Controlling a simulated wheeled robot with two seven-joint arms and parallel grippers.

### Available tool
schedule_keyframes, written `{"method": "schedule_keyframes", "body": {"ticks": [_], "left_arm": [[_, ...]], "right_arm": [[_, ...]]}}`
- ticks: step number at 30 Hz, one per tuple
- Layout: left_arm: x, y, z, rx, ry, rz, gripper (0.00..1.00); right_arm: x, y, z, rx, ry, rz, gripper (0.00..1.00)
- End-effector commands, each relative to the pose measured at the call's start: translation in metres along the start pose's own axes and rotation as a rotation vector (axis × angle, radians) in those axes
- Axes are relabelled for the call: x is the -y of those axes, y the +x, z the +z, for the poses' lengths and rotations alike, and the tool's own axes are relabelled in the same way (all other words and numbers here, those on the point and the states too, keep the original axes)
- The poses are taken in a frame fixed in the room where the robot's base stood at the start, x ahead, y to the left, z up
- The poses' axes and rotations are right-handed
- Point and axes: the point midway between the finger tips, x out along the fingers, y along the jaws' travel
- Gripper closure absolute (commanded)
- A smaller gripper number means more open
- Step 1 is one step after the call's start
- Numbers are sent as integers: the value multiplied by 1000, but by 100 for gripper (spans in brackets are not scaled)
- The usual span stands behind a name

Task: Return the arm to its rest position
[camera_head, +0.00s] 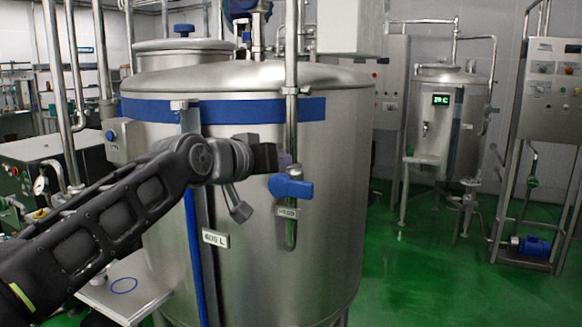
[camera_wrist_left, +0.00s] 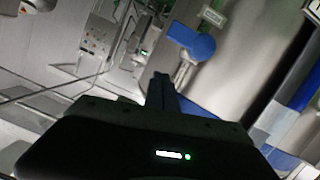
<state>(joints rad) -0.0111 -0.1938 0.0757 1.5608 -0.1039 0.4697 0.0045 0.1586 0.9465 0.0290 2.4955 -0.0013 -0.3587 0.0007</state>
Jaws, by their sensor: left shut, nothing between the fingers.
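My left arm comes in from the left in the head view and reaches across the front of a large steel tank (camera_head: 330,200). My left gripper (camera_head: 284,160) is at the tank's front, just above a blue valve handle (camera_head: 290,187) on a vertical pipe. In the left wrist view the gripper's fingers (camera_wrist_left: 162,88) are together with nothing between them. The blue handle (camera_wrist_left: 190,40) shows just beyond the fingertips, a little to the right, apart from them in that picture. My right gripper is not in view.
A small white table (camera_head: 125,290) with a blue ring mark stands below my left arm. A smaller tank (camera_head: 435,125) with a green display and a control panel (camera_head: 553,85) stand at the right. The green floor (camera_head: 420,275) between is clear.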

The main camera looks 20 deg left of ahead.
Motion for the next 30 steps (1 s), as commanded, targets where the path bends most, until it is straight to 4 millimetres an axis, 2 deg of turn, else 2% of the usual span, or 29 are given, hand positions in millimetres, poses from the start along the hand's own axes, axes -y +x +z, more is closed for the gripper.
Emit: {"method": "schedule_keyframes", "body": {"ticks": [6, 19, 25, 26, 29, 30], "left_arm": [[-1, -12, 0, 1, 0, 0, 100], [-1, -12, 0, -1, 1, 0, 100], [-3, -7, -11, -73, -3, 6, 100], [-4, -2, -6, -83, -5, 9, 100], [-9, 32, 34, -56, -16, 20, 100], [-10, 47, 55, -35, -21, 23, 100]], "right_arm": [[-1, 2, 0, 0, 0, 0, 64], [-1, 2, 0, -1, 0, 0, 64], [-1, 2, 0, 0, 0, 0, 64], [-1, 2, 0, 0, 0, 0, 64], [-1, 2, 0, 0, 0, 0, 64], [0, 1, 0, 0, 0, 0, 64]]}}
